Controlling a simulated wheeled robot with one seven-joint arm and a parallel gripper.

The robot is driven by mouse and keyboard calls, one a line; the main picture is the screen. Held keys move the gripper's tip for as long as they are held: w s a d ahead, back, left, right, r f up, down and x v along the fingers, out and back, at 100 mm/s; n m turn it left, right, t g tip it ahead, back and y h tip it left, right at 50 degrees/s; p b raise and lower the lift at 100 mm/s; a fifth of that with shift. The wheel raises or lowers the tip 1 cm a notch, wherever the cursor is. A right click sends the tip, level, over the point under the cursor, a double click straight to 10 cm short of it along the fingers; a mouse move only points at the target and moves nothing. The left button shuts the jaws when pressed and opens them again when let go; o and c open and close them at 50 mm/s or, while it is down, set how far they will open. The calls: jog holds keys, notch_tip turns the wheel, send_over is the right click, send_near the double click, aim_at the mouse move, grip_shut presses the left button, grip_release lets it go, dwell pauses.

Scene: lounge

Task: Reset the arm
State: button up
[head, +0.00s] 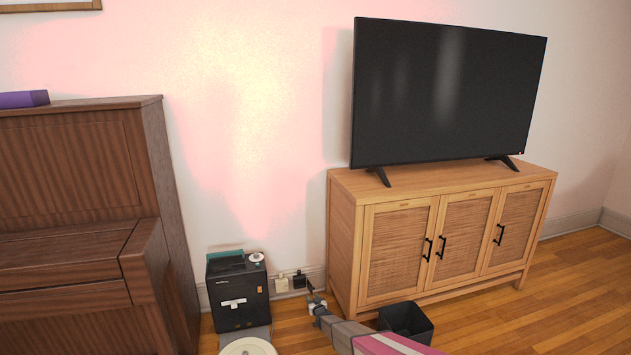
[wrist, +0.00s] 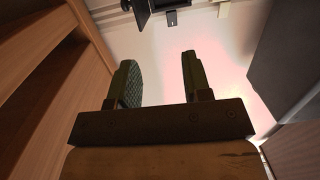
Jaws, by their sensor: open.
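My arm (head: 365,338) reaches in from the bottom of the head view, low over the floor. My gripper (head: 315,299) is at its far end, small in that view, between the black dock and the wooden cabinet, in front of the wall sockets. In the wrist view my gripper (wrist: 160,76) shows two dark fingers spread apart. The gap between them is empty, with pale wall behind it.
A wooden cabinet (head: 345,245) bearing a TV (head: 440,95) stands right of my gripper. A black bin (head: 420,325) sits beside my arm. Left are a black dock (head: 238,310), a round white device (head: 248,347) and a brown piano (head: 70,170). Floor (head: 560,290) is clear at right.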

jog(key=s+d+r+m+g+h, duration=0.1)
jog(key=s+d+r+g+h, duration=0.1)
jog(key=s+d+r, duration=0.4)
jog(key=s+d+r+m+g+h, duration=0.15)
jog(key=s+r, duration=0.25)
jog(key=r, duration=0.4)
jog(key=s+d+r+g+h, duration=0.2)
jog(key=s+d+r+g, duration=0.1)
jog(key=s+d+r, duration=0.3)
jog(key=s+d+r+g, duration=0.2)
jog(key=s+r, duration=0.5)
jog(key=s, duration=0.4)
jog(key=s+d+r+m+g, duration=0.1)
jog(key=s+d+r+g, duration=0.1)
jog(key=s+r+g, duration=0.2)
jog(key=s+d+r+g, duration=0.2)
jog(key=s+r, duration=0.8)
jog(key=s, duration=0.8)
jog(key=shift+s+d+r+g, duration=0.25)
jog(key=shift+d+r+g, duration=0.1)
jog(key=shift+g, duration=0.4)
